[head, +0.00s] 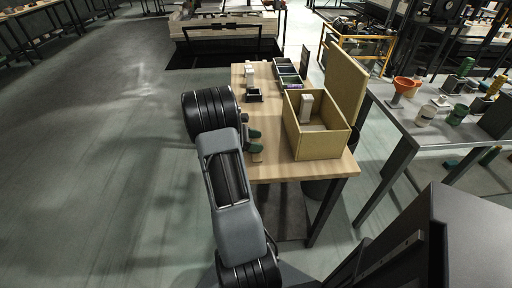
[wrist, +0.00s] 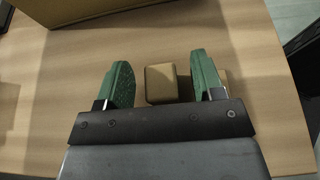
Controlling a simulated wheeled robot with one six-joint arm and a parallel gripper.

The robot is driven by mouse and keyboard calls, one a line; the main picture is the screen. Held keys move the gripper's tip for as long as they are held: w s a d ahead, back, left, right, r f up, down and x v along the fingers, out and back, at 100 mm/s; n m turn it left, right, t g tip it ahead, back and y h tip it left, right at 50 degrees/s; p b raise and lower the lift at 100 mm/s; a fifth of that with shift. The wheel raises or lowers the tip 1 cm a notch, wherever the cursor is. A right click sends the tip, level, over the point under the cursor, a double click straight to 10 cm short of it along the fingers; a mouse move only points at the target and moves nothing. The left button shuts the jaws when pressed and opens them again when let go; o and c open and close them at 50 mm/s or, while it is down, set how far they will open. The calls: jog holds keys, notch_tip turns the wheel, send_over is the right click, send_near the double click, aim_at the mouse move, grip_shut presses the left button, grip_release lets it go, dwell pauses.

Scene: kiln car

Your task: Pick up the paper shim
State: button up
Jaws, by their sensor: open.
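My gripper (wrist: 160,64) is open above the wooden table, its two green fingers apart. It also shows in the head view (head: 254,141) near the table's left front edge. A small tan block (wrist: 161,84) lies between the fingers in the wrist view, nearer the right one, with a gap to the left one. In the head view a small tan piece (head: 257,157) lies just below the fingers. I cannot tell for certain which of these is the paper shim.
An open tan box (head: 318,146) with its lid raised stands right of the gripper, a pale upright block (head: 306,107) inside. Dark trays (head: 287,72) and small items sit at the table's far end. A grey table (head: 440,130) with cups stands to the right.

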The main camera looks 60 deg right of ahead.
jog(key=c, duration=1)
jog(key=shift+r, duration=0.1)
